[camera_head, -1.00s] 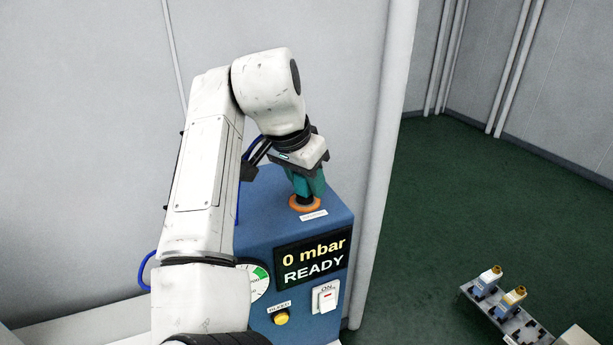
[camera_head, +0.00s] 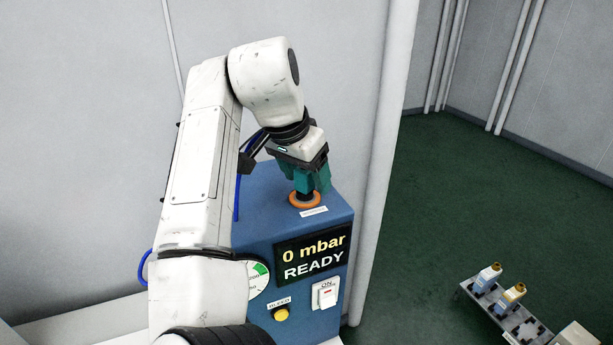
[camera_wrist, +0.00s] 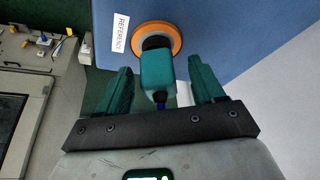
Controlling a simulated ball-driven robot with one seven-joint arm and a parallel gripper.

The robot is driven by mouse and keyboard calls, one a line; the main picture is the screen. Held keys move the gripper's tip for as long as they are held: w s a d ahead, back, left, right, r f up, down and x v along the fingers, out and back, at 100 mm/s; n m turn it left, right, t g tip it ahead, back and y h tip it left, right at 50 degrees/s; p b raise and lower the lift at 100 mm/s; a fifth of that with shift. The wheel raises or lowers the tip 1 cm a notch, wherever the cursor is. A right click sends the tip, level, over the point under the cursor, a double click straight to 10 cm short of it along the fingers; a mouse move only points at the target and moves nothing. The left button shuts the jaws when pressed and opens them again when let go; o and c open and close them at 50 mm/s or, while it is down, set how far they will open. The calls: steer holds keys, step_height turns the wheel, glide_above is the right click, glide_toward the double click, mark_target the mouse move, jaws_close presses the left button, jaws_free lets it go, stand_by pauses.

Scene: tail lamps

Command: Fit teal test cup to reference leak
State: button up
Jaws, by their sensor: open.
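The teal test cup (camera_wrist: 157,72) stands with its black end on the orange ring of the reference leak (camera_wrist: 175,38), beside a "REFERENCE" label. A blue hose leaves its near end in the wrist view. My gripper (camera_wrist: 165,85) is open, its two teal fingers on either side of the cup with a visible gap at each. In the head view my gripper (camera_head: 312,180) is over the orange ring (camera_head: 305,206) on the blue test unit, and its fingers mostly hide the cup. Whether the cup is fully seated cannot be told.
The blue unit's display (camera_head: 313,258) reads "0 mbar READY". A gauge (camera_head: 258,280), a yellow bleed button (camera_head: 281,314) and a white ON switch (camera_head: 325,293) are on its front. A rack (camera_head: 490,310) with lamp-like parts stands at lower right. A wall rises behind.

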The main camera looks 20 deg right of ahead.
steer(key=b+v, duration=0.2)
steer(key=v, duration=0.8)
